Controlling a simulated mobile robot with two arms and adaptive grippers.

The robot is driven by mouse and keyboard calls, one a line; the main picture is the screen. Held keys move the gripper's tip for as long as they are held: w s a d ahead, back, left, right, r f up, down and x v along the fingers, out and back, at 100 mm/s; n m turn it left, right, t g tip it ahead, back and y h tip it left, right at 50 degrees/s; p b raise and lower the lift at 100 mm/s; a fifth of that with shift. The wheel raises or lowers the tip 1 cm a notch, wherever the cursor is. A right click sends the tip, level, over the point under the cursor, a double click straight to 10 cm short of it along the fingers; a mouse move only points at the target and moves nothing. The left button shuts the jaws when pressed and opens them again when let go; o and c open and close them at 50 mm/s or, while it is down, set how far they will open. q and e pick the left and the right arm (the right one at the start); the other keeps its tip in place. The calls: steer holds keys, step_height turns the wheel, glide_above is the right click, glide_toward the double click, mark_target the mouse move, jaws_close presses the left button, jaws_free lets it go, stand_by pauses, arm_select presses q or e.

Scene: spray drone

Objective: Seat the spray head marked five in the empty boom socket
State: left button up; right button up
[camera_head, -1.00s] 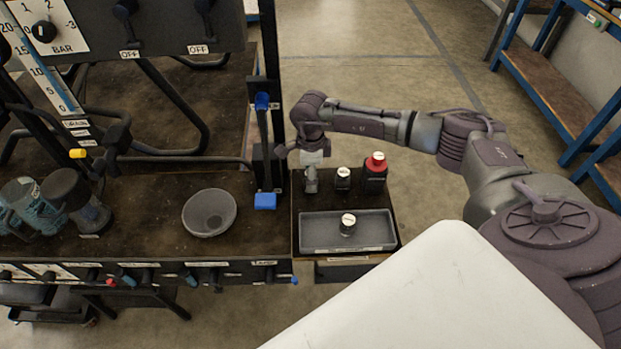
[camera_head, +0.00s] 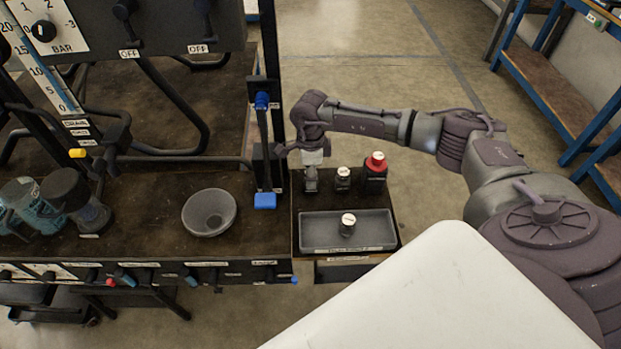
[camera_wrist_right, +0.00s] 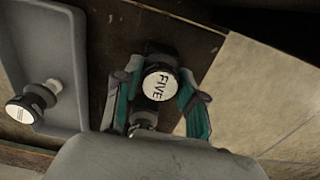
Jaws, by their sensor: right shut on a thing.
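The spray head marked FIVE (camera_wrist_right: 158,86) has a round white cap on a dark body. In the right wrist view it sits between the fingers of my right gripper (camera_wrist_right: 160,98), which is shut on it. In the head view my right gripper (camera_head: 312,168) points down at the back left of the small side bench. The held head is mostly hidden there, and I cannot tell whether it still touches the bench. I cannot make out the empty boom socket in either view. My left gripper is not in view.
A grey tray (camera_head: 317,231) holds another white-capped head (camera_head: 348,223). Left are an upright post with blue-ended lever (camera_head: 265,200), a grey bowl (camera_head: 209,213) and teal canisters (camera_head: 25,205).

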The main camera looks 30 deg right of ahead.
jaws_close()
steer(key=shift+r, duration=0.1)
steer(key=shift+r+p, duration=2.05)
steer(key=shift+r, duration=0.9)
